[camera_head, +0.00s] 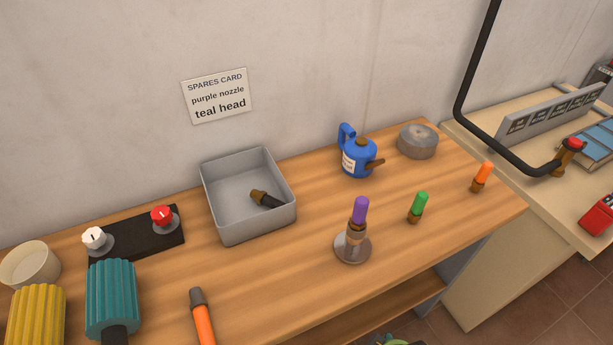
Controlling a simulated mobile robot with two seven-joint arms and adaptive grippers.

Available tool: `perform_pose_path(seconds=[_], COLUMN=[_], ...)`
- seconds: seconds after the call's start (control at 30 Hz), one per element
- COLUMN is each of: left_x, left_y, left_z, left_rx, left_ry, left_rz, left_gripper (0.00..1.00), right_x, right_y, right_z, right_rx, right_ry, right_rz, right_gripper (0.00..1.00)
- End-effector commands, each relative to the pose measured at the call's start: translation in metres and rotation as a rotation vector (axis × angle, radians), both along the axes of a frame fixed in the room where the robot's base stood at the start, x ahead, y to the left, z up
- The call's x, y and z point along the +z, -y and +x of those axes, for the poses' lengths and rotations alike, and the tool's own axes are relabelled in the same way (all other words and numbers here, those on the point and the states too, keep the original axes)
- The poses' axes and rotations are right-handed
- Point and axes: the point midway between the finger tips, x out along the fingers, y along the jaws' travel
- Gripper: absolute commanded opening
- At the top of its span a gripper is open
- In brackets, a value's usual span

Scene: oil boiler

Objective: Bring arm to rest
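Neither of my grippers shows in the head view, and no arm of mine can be made out. On the wooden bench (290,285), a purple nozzle (360,210) stands upright in a round metal stand (352,248). A green nozzle (418,206) and an orange nozzle (482,176) stand to its right. A grey bin (219,212) holds a dark nozzle-like part with a brass end (266,200). A teal ribbed head (112,298) and a yellow ribbed head (36,318) stand at the lower left.
A blue oil can (357,157) and a grey round tin (417,142) stand at the back. A black panel (136,247) carries a red and a white knob. An orange-handled tool (203,321) lies in front. A black pipe (474,70) hangs over the right counter (490,150).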

Motion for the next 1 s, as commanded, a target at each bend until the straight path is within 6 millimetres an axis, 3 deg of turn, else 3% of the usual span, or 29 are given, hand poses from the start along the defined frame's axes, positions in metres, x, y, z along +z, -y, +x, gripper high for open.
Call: perform_pose_path(seconds=[0.1,0.3,0.5,0.6,0.73,1.0], left_x=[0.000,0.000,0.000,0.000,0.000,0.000], left_y=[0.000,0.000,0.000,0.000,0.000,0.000], left_z=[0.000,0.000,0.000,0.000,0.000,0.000], left_rx=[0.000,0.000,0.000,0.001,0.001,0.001], left_ry=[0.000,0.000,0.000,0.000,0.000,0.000], left_rz=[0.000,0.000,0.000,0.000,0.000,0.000], left_gripper=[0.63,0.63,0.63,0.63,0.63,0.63], right_x=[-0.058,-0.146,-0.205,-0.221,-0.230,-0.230], right_y=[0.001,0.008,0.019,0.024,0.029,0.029], right_z=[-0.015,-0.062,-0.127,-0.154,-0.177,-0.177], right_rx=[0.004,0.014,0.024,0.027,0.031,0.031], right_ry=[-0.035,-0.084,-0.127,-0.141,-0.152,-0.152], right_rz=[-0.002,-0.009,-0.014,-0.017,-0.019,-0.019], right_gripper=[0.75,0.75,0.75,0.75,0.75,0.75])
